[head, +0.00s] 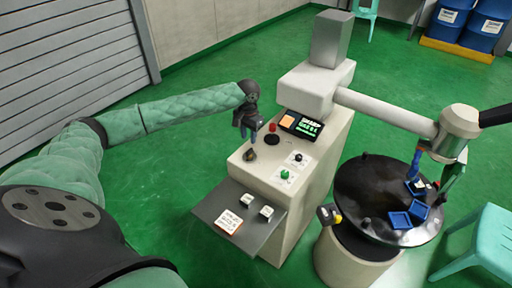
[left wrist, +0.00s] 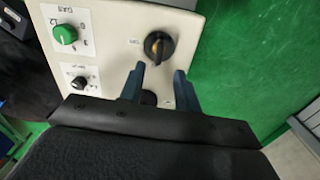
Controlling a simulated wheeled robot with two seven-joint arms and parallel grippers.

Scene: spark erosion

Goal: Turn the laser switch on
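The control panel (head: 262,172) on the cream machine carries a dark rotary switch (head: 250,155), a green knob (head: 284,174) and a small black knob (head: 298,157). Labels are too small to read, so I cannot tell which is the laser switch. My left gripper (head: 248,137) hovers over the panel; its blue fingers (left wrist: 157,80) are apart and empty, just short of the rotary switch. My right gripper is not seen.
A red-topped black control (head: 271,135) and a lit display (head: 301,125) stand close behind the panel's switches. A grey shelf (head: 210,207) juts out in front. A black round table (head: 360,200) with blue trays stands right. Green floor is clear at left.

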